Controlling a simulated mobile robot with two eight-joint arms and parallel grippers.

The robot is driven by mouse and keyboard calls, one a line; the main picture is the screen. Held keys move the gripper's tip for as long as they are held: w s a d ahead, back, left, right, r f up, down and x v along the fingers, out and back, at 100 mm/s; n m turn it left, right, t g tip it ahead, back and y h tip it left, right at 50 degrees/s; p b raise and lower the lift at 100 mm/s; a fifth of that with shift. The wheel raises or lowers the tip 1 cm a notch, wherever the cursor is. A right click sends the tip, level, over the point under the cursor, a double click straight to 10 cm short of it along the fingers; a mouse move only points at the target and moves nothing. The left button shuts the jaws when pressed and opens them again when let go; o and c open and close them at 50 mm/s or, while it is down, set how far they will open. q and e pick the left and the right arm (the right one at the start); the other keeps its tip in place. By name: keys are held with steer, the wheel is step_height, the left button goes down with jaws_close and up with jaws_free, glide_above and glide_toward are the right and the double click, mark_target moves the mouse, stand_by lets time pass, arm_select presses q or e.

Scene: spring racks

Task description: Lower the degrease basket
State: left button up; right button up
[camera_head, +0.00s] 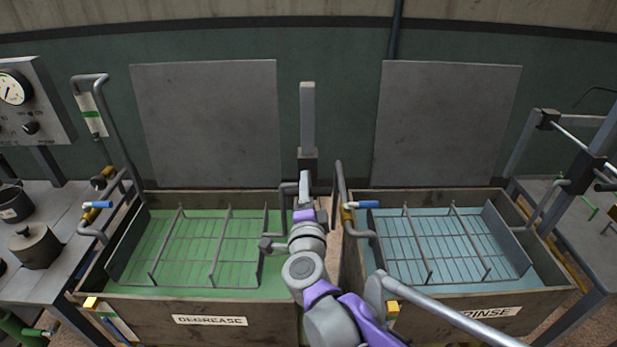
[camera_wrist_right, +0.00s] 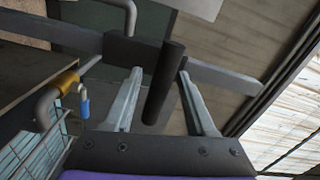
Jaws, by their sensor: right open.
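The degrease basket (camera_head: 212,246), a grey wire frame, sits inside the left tank (camera_head: 120,301) labelled DEGREASE. Green liquid shows through and around its wires, and its upper rails stand above the liquid. My right gripper (camera_head: 305,190) is at the back of the gap between the two tanks, to the right of this basket. In the right wrist view my right gripper (camera_wrist_right: 160,103) is open, with a dark cylindrical handle (camera_wrist_right: 165,88) between its fingers. Space shows on both sides of the handle, and it joins a dark crossbar. My left gripper is not in view.
The RINSE tank (camera_head: 545,301) with its own basket (camera_head: 450,245) stands on the right. Bent pipes with blue-handled valves (camera_head: 97,204) stand beside the tanks. A tall grey post (camera_head: 307,115) rises behind my right gripper. Pots (camera_head: 35,246) stand on the left bench.

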steer(key=shift+w, duration=1.95)
jaws_close()
